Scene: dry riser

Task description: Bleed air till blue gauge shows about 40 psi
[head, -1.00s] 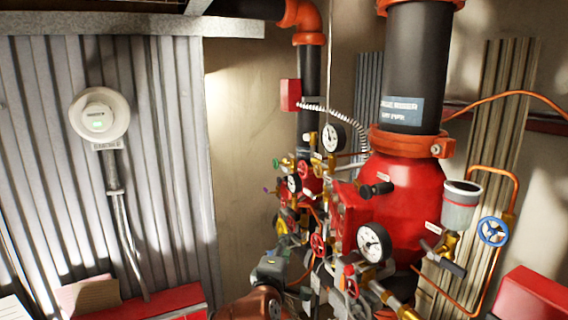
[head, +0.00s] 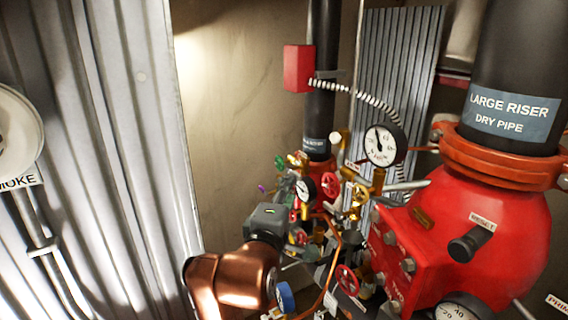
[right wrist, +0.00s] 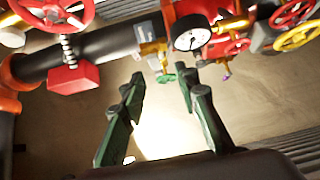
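My right gripper (head: 287,182) reaches from below toward the small riser's valves in the head view. In the right wrist view the gripper (right wrist: 160,75) has its two green fingers apart, with nothing held. A small green handwheel (right wrist: 165,78) appears between and beyond the fingertips; a green wheel (head: 279,161) also shows in the head view. A white-faced gauge (head: 305,187) sits beside these valves, and a gauge (right wrist: 192,38) shows in the wrist view. No gauge is clearly blue, and the small dials are unreadable. My left gripper is out of view.
The large red riser body (head: 490,225) and a larger gauge (head: 383,145) stand at right. Red handwheels (head: 346,280), brass fittings and copper tubing crowd the middle. A red box (head: 298,68) hangs on the back pipe. Bare wall (head: 230,120) lies left of the valves.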

